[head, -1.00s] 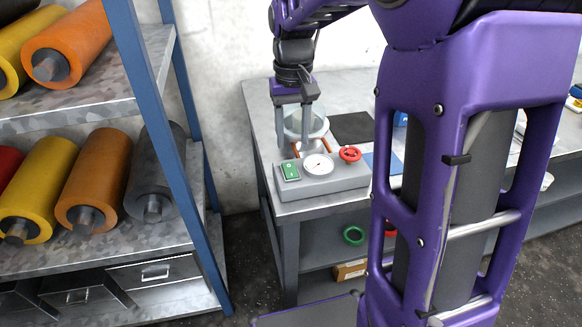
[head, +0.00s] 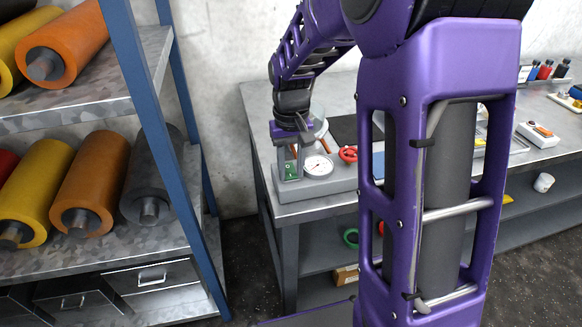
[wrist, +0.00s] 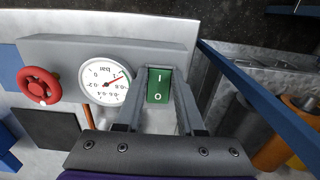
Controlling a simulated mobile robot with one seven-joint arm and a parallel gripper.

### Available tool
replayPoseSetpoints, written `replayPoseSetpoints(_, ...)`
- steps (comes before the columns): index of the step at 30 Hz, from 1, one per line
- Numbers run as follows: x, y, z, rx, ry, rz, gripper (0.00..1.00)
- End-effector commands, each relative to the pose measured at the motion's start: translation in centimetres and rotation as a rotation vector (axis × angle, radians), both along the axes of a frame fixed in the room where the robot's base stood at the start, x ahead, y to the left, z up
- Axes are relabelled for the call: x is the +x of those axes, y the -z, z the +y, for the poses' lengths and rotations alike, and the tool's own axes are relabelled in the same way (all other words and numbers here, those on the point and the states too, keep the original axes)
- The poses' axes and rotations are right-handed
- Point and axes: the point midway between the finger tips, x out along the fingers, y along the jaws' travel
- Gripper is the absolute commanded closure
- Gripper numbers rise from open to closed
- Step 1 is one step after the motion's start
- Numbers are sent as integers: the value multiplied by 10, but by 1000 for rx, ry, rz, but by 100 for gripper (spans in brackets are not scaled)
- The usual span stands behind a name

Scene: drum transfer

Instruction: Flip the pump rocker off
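The pump rocker (wrist: 159,86) is a green switch marked I and O on the grey pump box (wrist: 60,46). In the wrist view the I is at the top and the O is nearer my gripper. I cannot tell which half is pressed in. My gripper (head: 290,176) is open, with its fingers pointing down at the box. In the wrist view its two fingers (wrist: 159,76) stand on either side of the rocker. I cannot tell whether they touch the box. In the head view the fingers partly hide the rocker (head: 291,169).
A white dial gauge (wrist: 105,84) sits right beside the rocker, its needle off zero. A red valve wheel (wrist: 38,86) is further along the box. A blue-posted rack (head: 150,120) with coloured rolls stands to the left.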

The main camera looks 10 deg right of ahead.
Motion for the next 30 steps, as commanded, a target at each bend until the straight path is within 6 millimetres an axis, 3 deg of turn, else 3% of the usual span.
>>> replayPoseSetpoints(1, 0, 0, 0, 0, 0, 0, 77)
replayPoseSetpoints(5, 0, 0, 0, 0, 0, -1, 100)
replayPoseSetpoints(14, 2, -6, 0, 0, 0, 28, 100)
replayPoseSetpoints(30, 10, -7, 0, 0, 0, 282, 100)
